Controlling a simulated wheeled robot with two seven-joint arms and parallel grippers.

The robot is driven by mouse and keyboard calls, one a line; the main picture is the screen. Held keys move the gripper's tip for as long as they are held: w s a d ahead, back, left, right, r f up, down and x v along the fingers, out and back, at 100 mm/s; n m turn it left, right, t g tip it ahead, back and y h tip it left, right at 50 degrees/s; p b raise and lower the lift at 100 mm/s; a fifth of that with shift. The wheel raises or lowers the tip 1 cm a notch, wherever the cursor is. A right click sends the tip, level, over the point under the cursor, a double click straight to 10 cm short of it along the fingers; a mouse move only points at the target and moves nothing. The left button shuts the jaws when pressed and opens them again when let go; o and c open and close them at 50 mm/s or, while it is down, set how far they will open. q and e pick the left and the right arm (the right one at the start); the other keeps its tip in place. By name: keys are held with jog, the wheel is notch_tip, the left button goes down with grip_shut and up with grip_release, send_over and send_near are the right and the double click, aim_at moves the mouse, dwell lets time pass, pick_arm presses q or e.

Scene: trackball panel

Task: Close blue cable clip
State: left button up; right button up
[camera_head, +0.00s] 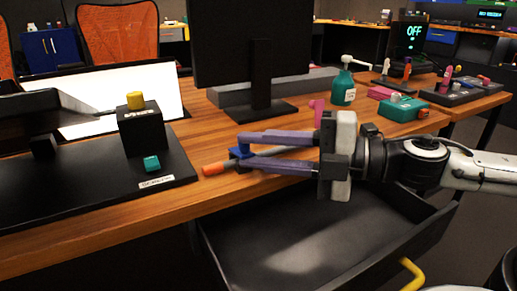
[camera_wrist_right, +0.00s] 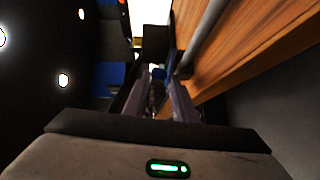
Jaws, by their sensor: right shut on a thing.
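The blue cable clip (camera_head: 236,153) is at the desk's front edge, mostly hidden by my right gripper's fingers. My right gripper (camera_head: 242,150) reaches in from the right with its two purple fingers on either side of the clip, shut on it. In the right wrist view the clip (camera_wrist_right: 158,73) shows as a small blue patch between the fingertips (camera_wrist_right: 159,80). I cannot tell whether its lid is open or closed. My left gripper is not in view.
An orange-tipped object (camera_head: 213,169) lies close to the fingertips. Below is an open black drawer (camera_head: 320,235) with a yellow handle (camera_head: 412,272). A black panel with a yellow trackball (camera_head: 135,100) stands left. A monitor (camera_head: 250,40), green bottle (camera_head: 343,88) and teal box (camera_head: 402,108) stand behind.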

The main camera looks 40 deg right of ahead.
jog(key=shift+f, duration=0.3)
dwell(0.5)
jog(key=o, duration=0.9)
jog(key=shift+d+r, duration=0.1)
jog(key=shift+s, duration=0.1)
jog(key=shift+v, duration=1.05)
jog(key=shift+r+v, duration=0.25)
jog(key=shift+v, duration=1.35)
jog(key=shift+r+v, duration=0.25)
jog(key=shift+v, duration=1.35)
jog(key=shift+r+v, duration=0.25)
jog(key=shift+v, duration=1.35)
